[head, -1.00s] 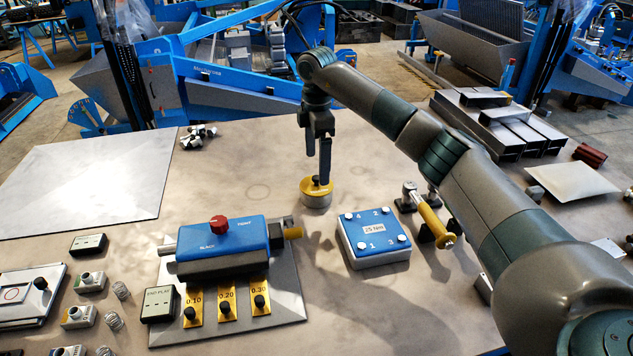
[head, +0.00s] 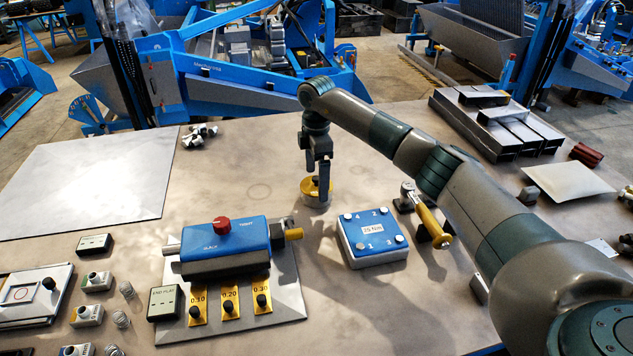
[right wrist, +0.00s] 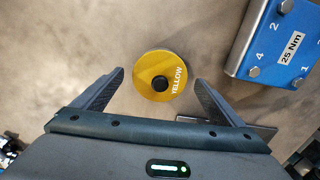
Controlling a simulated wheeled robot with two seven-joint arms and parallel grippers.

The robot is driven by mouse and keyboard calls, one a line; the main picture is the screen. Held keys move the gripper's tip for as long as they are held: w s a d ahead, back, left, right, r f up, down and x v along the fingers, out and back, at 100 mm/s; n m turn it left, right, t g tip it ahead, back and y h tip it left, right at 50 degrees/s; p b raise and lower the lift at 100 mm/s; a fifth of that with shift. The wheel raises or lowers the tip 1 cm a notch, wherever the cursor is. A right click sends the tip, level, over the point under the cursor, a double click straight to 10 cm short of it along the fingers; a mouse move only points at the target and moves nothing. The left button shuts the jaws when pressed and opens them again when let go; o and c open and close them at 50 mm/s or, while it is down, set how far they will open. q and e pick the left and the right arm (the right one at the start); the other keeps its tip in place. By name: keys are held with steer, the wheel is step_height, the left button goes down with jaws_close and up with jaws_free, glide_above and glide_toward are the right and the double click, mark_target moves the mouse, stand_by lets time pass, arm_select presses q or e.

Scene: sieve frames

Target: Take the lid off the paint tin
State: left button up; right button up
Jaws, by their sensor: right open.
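The paint tin (head: 317,201) is a short grey metal tin standing on the table. My right gripper (head: 318,183) points down over the tin in the head view and hides part of the lid. My left gripper is not in view.
A blue-topped 25 Nm block (head: 373,238) stands right of the tin. A yellow-handled tool (head: 429,221) lies farther right. A blue device with a red knob (head: 221,226) is on a plate to the left. Bare table surrounds the tin's far side.

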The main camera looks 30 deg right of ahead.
mark_target(316, 177)
stand_by(0.4)
steer(key=c, duration=1.1)
steer(key=shift+c, duration=0.2)
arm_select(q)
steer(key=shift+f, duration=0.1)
arm_select(e)
steer(key=shift+r, duration=0.1)
steer(key=shift+r+b, duration=0.45)
step_height(316, 177, up, 2)
steer(key=shift+r+b, duration=0.1)
steer(key=shift+b, duration=0.6)
steer(key=s+r, duration=0.1)
steer(key=s+d+b, duration=0.1)
steer(key=s+r, duration=0.1)
steer(key=shift+s+d+r+b, duration=0.15)
steer(key=shift+d+r+b, duration=0.15)
steer(key=shift+d, duration=0.1)
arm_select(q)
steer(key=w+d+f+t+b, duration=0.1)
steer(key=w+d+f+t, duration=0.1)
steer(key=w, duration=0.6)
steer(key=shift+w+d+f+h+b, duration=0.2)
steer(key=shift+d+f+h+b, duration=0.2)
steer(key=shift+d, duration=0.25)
arm_select(e)
steer(key=s+d+r, duration=0.3)
steer(key=s+r, duration=0.2)
steer(key=s, duration=0.2)
steer(key=shift+d, duration=0.15)
